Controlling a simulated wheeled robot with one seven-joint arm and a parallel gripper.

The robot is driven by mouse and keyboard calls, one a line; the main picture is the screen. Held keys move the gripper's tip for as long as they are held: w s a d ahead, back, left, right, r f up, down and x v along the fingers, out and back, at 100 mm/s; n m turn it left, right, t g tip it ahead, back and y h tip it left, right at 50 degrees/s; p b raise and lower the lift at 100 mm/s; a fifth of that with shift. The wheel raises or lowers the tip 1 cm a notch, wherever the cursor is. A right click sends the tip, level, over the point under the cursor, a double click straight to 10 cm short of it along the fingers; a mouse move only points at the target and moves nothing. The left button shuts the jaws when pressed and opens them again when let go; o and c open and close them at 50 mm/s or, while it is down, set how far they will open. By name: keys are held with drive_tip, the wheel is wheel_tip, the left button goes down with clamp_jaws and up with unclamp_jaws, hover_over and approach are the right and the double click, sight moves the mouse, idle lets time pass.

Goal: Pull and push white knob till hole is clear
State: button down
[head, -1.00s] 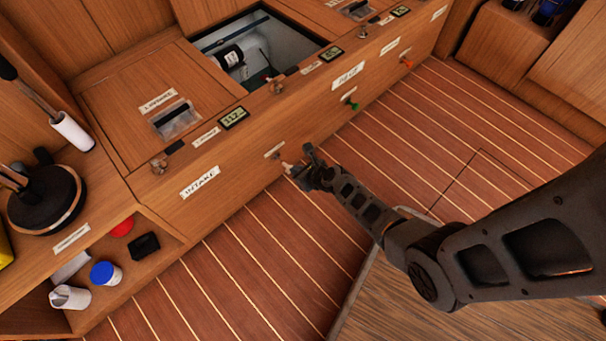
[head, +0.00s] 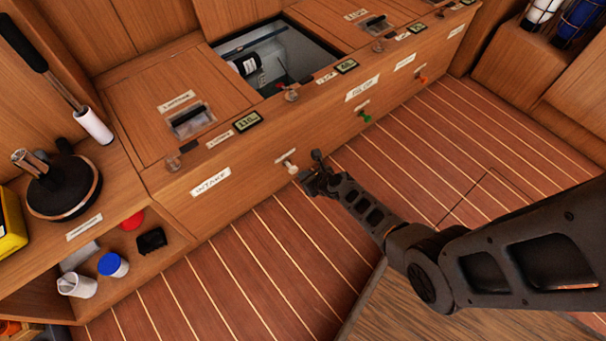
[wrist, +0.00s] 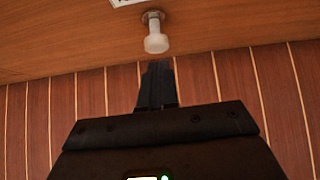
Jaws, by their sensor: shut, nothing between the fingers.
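The white knob (head: 291,168) sticks out of the wooden front panel, to the right of the INTAKE label. It also shows near the top middle of the wrist view (wrist: 156,42), on a short stem with a round metal base. My gripper (head: 308,176) is just to the right of the knob in the head view. In the wrist view my gripper's fingers (wrist: 157,70) are together, empty, and just below the knob, with a small gap seeming to show. No hole can be made out clearly behind the knob.
A green knob (head: 366,117) and an orange knob (head: 422,79) sit farther right on the same panel. An open hatch (head: 285,60) is in the bench top above. The striped floor (head: 270,255) in front is clear.

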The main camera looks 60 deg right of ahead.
drive_tip(key=p+v, duration=0.6)
drive_tip(key=v, duration=0.5)
drive_tip(key=shift+s+f, duration=0.3)
drive_tip(key=shift+s, duration=0.05)
drive_tip(key=shift+a, duration=0.1)
drive_tip(key=s+a+r+n, duration=0.7)
drive_tip(key=s+a+n, duration=0.2)
drive_tip(key=n, duration=0.3)
drive_tip(key=s+a+r+n+t, duration=0.1)
drive_tip(key=s+a+r+n, duration=0.25)
drive_tip(key=r+n, duration=0.25)
drive_tip(key=s+a+r+n+t, duration=0.1)
drive_tip(key=s+a+r+n, duration=0.1)
drive_tip(key=s+r+n, duration=0.35)
drive_tip(key=s+a+r+n+t+y+p, duration=0.1)
drive_tip(key=r+n+p, duration=0.6)
drive_tip(key=r, duration=1.5)
drive_tip(key=s+a+r+n+t+y+p, duration=0.1)
drive_tip(key=a+r+n+t+p, duration=0.1)
drive_tip(key=r+n+p, duration=0.6)
wheel_tip(320, 180, up, 15)
drive_tip(key=a+p, duration=0.1)
drive_tip(key=p, duration=0.5)
drive_tip(key=shift+s+t, duration=0.3)
drive_tip(key=shift+s, duration=0.05)
